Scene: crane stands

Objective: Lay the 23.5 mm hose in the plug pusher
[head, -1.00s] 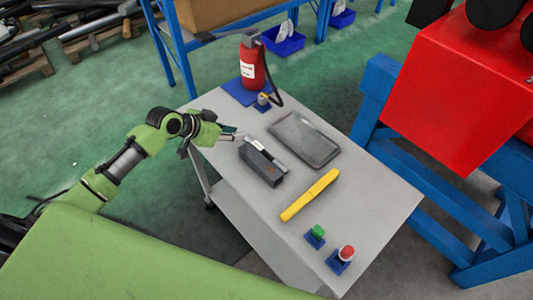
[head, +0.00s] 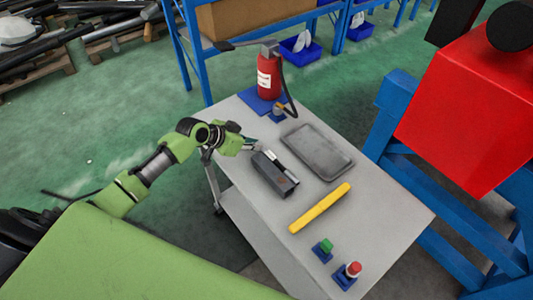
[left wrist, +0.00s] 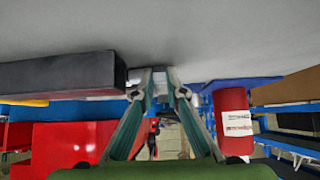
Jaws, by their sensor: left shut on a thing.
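A dark grey block with a slot-like top, which I take for the plug pusher (head: 273,180), lies on the grey table; it also shows in the left wrist view (left wrist: 60,74). A slim silver and black piece (head: 283,164) lies along its upper side. My left gripper (head: 256,144) is low over the table at the block's far left end. In the left wrist view its fingers (left wrist: 162,84) close on a small light grey piece, probably the hose; its shape is mostly hidden. I cannot tell whether it touches the block. My right gripper is not in view.
A grey tray (head: 318,150) lies right of the block and a yellow bar (head: 319,208) nearer. Green (head: 325,246) and red (head: 353,269) knobs stand on blue bases. A fire extinguisher (head: 268,75) stands at the far corner.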

